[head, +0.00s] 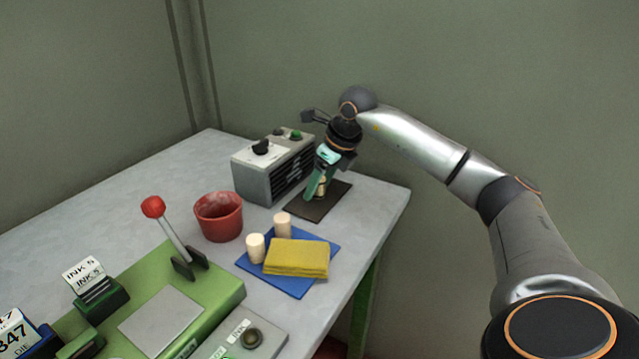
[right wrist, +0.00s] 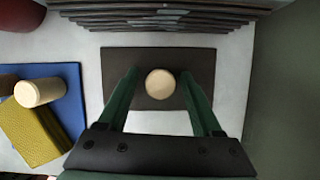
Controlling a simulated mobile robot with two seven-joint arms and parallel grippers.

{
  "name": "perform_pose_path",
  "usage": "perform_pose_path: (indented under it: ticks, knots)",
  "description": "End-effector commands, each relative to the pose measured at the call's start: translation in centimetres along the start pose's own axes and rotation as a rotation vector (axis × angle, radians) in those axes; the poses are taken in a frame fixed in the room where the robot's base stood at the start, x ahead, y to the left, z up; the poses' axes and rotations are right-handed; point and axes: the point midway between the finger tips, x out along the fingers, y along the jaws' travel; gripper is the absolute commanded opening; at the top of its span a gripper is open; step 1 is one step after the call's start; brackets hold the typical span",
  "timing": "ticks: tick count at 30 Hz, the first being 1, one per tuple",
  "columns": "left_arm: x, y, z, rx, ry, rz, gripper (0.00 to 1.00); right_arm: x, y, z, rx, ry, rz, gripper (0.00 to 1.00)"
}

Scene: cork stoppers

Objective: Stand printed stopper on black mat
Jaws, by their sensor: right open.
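A cork stopper (right wrist: 160,84) stands upright on the black mat (right wrist: 123,65), near its middle. In the head view the stopper (head: 322,186) is partly hidden behind a green finger, and the mat (head: 312,212) lies beside the grey box. My right gripper (head: 317,190) points down over the mat. In the right wrist view its green fingers (right wrist: 160,100) are open on either side of the stopper, with a gap at each side. No print can be made out on the stopper. My left gripper is out of view.
Two pale stoppers (head: 255,248) (head: 282,225) stand on a blue mat (head: 291,286) with a folded yellow cloth (head: 297,258). A red cup (head: 219,216) and a vented grey box (head: 266,172) are near. A green press (head: 160,310) with a red-knobbed lever stands at the front.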

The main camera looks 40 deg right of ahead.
Motion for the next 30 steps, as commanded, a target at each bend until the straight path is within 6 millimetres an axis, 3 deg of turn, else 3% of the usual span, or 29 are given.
perform_pose_path:
  ticks: [5, 18, 24, 30]
  knots:
    - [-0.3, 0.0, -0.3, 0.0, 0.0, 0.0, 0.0, -2.0, -0.1, 0.2, 0.001, -0.004, -0.001, 0.67]
    - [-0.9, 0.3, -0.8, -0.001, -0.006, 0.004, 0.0, -10.8, 0.0, 0.2, 0.0, -0.003, -0.001, 0.67]
    - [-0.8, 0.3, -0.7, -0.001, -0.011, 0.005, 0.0, -12.2, 0.0, 0.2, 0.0, -0.001, 0.001, 0.67]
    - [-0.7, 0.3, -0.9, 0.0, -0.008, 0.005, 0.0, -12.3, 0.0, 0.1, 0.0, -0.001, 0.0, 0.67]
